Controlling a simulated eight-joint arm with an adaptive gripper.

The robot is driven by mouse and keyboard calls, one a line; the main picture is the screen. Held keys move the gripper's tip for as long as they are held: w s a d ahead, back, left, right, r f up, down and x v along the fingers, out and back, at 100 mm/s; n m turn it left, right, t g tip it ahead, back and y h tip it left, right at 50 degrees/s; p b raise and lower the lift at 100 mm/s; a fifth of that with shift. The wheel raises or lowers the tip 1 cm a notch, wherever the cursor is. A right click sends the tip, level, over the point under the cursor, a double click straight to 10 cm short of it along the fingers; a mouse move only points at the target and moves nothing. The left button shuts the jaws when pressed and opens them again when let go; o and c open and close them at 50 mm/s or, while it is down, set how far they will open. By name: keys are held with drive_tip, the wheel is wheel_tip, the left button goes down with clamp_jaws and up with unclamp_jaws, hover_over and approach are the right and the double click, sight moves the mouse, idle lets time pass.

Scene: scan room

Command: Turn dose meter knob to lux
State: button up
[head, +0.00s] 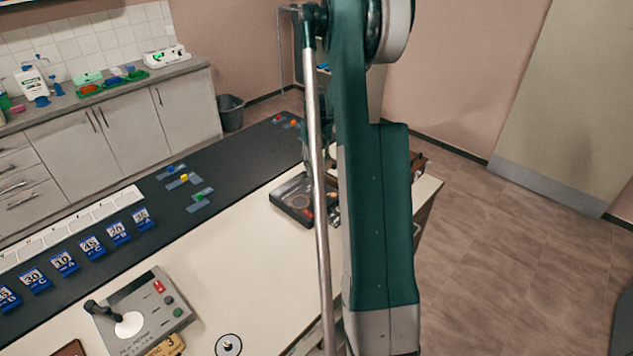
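A dark, flat box (291,201) with a clear or glossy top lies near the far right end of the white table, and it may be the dose meter. A round shape and a red patch show on it. My arm crosses in front and hides its right side. I cannot make out a knob or its setting. My gripper is mostly hidden behind my arm; small dark and metallic parts beside the box may belong to it. Its fingers cannot be told apart.
The white table (245,265) carries a grey joystick panel (150,290) and a round white disc (228,345). Blue numbered tags (92,247) stand along a dark strip (150,205). A brown case (418,163) lies behind my arm. Open floor (500,270) is at the right.

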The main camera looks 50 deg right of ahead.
sight(317, 183)
drive_tip(key=shift+d+f, duration=0.1)
drive_tip(key=shift+f, duration=0.15)
drive_tip(key=shift+f, duration=3.75)
drive_tip(key=c, duration=0.9)
